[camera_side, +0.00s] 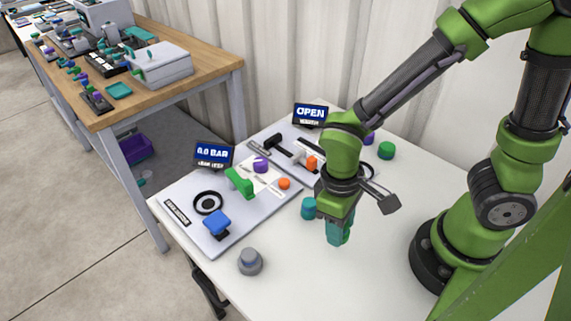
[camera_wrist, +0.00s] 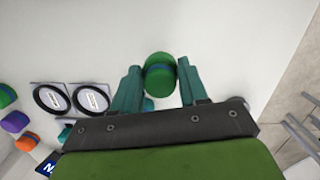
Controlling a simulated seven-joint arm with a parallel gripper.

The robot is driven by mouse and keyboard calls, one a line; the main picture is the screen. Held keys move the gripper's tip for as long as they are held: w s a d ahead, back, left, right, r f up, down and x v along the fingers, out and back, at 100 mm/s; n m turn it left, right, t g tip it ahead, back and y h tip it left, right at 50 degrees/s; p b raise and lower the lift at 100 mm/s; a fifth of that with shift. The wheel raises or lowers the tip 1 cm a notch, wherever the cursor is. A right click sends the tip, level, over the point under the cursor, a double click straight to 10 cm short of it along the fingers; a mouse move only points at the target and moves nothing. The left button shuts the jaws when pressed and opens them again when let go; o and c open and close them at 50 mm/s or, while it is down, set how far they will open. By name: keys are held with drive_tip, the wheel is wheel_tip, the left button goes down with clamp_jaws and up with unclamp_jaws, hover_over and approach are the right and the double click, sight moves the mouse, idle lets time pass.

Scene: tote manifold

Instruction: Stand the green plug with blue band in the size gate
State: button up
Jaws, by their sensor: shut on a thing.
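My gripper (camera_side: 338,240) is low over the white table right of the front board, pointing down. In the wrist view my gripper (camera_wrist: 159,76) has its two teal fingers on either side of the green plug with blue band (camera_wrist: 160,66), shut on it. The side view mostly hides the plug behind the fingers. Two black rings with pale labelled centres (camera_wrist: 70,98) lie left of my gripper in the wrist view. They may be the size gate, but I cannot read the labels. I cannot make out the gate in the side view.
A teal cylinder (camera_side: 309,208) stands just left of my gripper. A grey knob (camera_side: 250,261) is at the front. The front board (camera_side: 185,190) carries a black ring, blue clamp and green handle. A green cylinder (camera_side: 386,150) stands behind. The table's right front is clear.

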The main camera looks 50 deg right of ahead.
drive_tip(key=s, duration=0.1)
drive_tip(key=d, duration=0.1)
drive_tip(key=s+d, duration=0.1)
drive_tip(key=shift+s+r, duration=0.25)
drive_tip(key=shift+s, duration=0.05)
drive_tip(key=w+d+r, duration=0.1)
drive_tip(key=w+d, duration=0.3)
drive_tip(key=w, duration=0.6)
drive_tip(key=w+d+r, duration=0.2)
drive_tip(key=w+d, duration=0.2)
drive_tip(key=w, duration=0.6)
drive_tip(key=w+d+r, duration=0.1)
drive_tip(key=w+d, duration=0.2)
drive_tip(key=w, duration=0.8)
drive_tip(key=shift+s+d+f, duration=0.1)
drive_tip(key=shift+s+f, duration=0.05)
drive_tip(key=shift+f, duration=1.75)
drive_tip(key=shift+s+f, duration=0.1)
drive_tip(key=shift+f, duration=1.75)
drive_tip(key=o, duration=1.1)
drive_tip(key=shift+o, duration=0.2)
